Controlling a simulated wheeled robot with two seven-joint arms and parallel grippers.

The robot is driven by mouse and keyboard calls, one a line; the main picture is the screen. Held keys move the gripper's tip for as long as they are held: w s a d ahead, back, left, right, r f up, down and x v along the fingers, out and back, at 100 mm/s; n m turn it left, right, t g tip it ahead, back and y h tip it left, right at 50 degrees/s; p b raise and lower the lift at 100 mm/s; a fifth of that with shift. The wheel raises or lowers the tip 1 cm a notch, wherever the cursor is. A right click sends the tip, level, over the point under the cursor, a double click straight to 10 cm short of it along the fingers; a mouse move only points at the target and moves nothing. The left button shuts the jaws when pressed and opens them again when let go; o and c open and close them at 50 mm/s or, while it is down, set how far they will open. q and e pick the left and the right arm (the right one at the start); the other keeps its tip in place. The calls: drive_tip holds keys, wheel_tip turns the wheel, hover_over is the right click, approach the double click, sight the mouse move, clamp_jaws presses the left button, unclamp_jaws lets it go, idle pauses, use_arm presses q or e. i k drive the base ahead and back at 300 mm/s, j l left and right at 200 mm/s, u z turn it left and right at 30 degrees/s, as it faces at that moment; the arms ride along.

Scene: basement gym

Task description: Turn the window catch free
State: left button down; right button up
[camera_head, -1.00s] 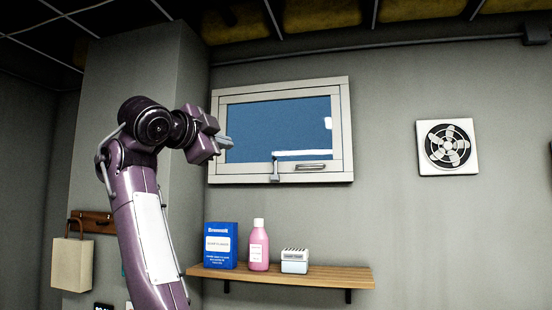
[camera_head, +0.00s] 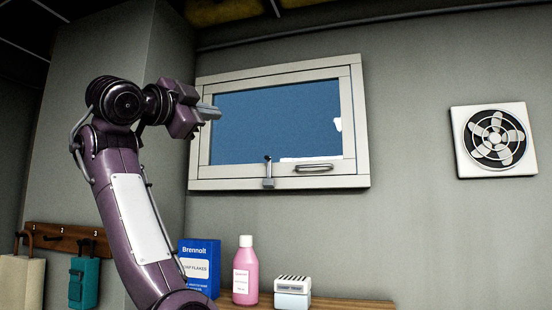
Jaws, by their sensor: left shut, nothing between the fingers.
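The window (camera_head: 360,120) is a white-framed pane set high on the grey wall. Its catch (camera_head: 268,172) is a small grey lever at the bottom of the frame, left of centre, standing upright. A bar handle (camera_head: 314,168) sits on the lower frame to the right of the catch. My left gripper (camera_head: 215,112) is shut and empty, in front of the window's left side, up and to the left of the catch and apart from it in the picture. My right gripper is not in view.
Below the window a wooden shelf (camera_head: 350,304) holds a blue box (camera_head: 200,262), a pink bottle (camera_head: 245,275) and a small white box (camera_head: 292,290). A wall fan (camera_head: 494,140) is at the right. A hook rail (camera_head: 60,236) with hanging bags is at the left.

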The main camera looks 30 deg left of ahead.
sight(269, 159)
drive_tip(key=i+j, duration=0.2)
drive_tip(key=i, duration=0.25)
drive_tip(key=i+j, duration=0.25)
drive_tip(key=i, duration=0.25)
